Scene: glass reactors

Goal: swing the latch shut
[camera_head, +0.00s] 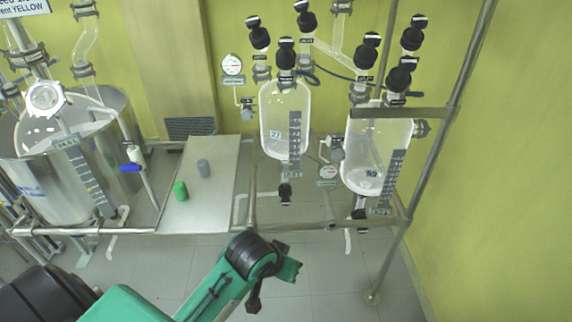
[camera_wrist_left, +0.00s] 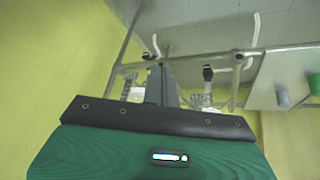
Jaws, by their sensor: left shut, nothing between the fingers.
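I cannot pick out the latch for certain in either view. My left arm (camera_head: 223,287) comes in from the lower left in the head view, its wrist low in front of the frame of glass vessels. My left gripper (camera_wrist_left: 164,83) shows in the wrist view as grey fingers beyond the green and black housing; they are shut and empty. It points toward the vessel frame and appears to touch nothing. A blue lever (camera_head: 130,168) sits on the pipe beside the steel-jacketed reactor at left. My right gripper is not in view.
Two glass vessels (camera_head: 283,112) (camera_head: 362,158) with black-capped fittings hang on a metal frame. A metal tray (camera_head: 217,165) carries a green bottle (camera_head: 180,190) and a grey bottle (camera_head: 204,167). A steel jacketed reactor (camera_head: 48,182) stands left. The floor (camera_head: 325,270) is clear in front.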

